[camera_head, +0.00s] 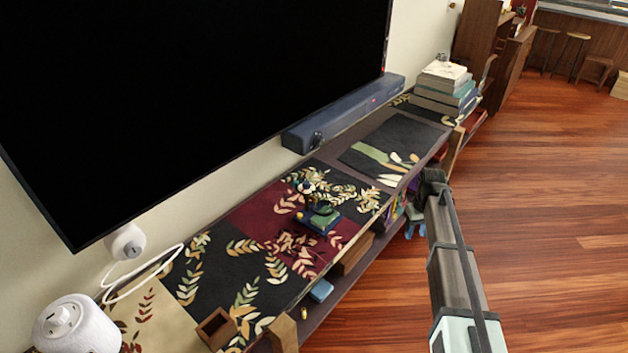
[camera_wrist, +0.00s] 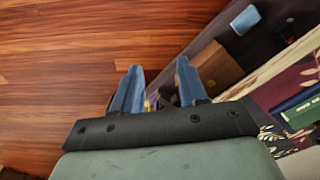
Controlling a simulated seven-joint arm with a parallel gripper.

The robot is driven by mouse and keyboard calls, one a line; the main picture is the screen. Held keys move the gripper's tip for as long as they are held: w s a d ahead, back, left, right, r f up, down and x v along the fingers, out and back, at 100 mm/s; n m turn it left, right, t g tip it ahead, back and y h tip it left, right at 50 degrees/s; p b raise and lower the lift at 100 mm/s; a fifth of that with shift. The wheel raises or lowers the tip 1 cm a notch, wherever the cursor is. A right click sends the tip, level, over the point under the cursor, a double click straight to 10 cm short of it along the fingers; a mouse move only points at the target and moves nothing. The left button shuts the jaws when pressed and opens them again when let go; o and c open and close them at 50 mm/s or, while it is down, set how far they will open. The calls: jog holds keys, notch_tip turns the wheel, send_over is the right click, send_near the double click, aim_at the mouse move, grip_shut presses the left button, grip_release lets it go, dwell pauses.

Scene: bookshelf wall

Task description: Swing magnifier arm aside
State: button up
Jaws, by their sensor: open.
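A small device with a blue-edged green base (camera_head: 321,220) and a dark round part on top stands on the patterned shelf top in the head view. I take it to be the magnifier; its swing arm is too small to make out clearly. A green and blue piece, likely the same device, shows at the right edge of the wrist view (camera_wrist: 300,112). My gripper (camera_head: 414,230) is off the shelf's front edge, to the right of the device and apart from it. Its two blue fingers (camera_wrist: 158,68) are spread and empty.
A white round device (camera_head: 76,325) and a small wooden box (camera_head: 216,328) are near. The wooden floor (camera_head: 545,200) at right is clear.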

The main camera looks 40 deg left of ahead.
jog(key=s+a+r+n, duration=0.15)
jog(key=a+r, duration=0.35)
jog(key=a, duration=0.6)
jog(key=s+a+r+n, duration=0.1)
jog(key=a+r+n, duration=0.25)
jog(key=a, duration=0.65)
notch_tip(320, 180, up, 12)
jog(key=n, duration=0.3)
send_over(296, 182)
notch_tip(296, 182, down, 14)
jog(key=shift+r, duration=0.1)
grip_shut()
